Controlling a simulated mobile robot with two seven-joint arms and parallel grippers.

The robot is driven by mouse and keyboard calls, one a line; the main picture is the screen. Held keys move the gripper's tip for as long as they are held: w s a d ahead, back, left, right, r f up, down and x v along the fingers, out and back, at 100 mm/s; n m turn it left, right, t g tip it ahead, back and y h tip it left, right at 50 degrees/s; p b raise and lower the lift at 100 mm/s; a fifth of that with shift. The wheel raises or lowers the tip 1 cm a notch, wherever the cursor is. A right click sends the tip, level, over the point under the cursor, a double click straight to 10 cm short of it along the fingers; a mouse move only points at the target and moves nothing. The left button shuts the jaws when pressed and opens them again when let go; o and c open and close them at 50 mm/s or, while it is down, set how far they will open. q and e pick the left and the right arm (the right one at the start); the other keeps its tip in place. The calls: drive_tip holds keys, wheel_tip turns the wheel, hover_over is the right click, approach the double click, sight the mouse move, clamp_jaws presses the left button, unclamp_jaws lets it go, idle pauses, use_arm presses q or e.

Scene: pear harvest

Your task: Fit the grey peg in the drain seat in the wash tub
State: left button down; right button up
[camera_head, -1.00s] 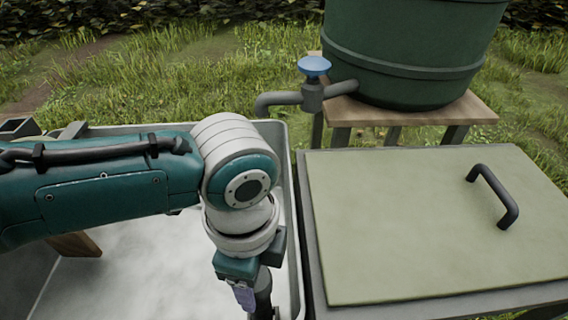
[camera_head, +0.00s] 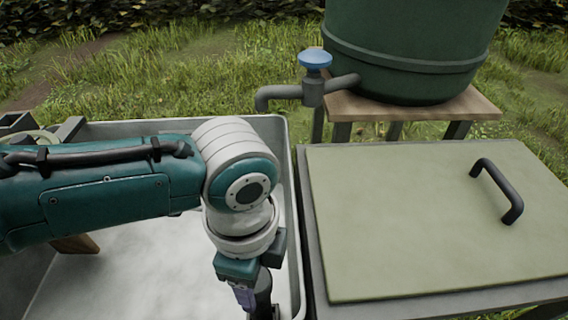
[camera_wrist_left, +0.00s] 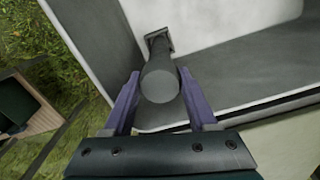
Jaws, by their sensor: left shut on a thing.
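My left gripper (camera_head: 252,297) points down inside the wash tub (camera_head: 292,190), near its right wall. In the left wrist view its two purple fingers (camera_wrist_left: 160,98) are shut on the grey peg (camera_wrist_left: 160,86), whose round end faces the camera. In the head view the dark peg (camera_head: 264,297) shows beside the fingers, partly hidden. A dark squarish piece (camera_wrist_left: 156,37) shows at the peg's far end, close to the tub's pale floor. I cannot tell whether it is the drain seat, or whether the peg touches it. My right gripper is not in view.
A closed pale green lid (camera_head: 420,230) with a dark handle (camera_head: 498,190) is right of the tub. Behind stand a green barrel (camera_head: 410,50) on a wooden stand (camera_head: 420,110) and a blue-handled tap (camera_head: 313,75). Bare tub floor (camera_head: 140,280) lies left of the gripper.

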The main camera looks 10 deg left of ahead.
use_arm(q)
drive_tip(key=shift+f, duration=0.4)
drive_tip(key=shift+c, duration=0.6)
unclamp_jaws()
drive_tip(key=shift+o, duration=0.6)
drive_tip(key=shift+r, duration=0.1)
wheel_tip(320, 180, up, 6)
drive_tip(key=p, duration=0.6)
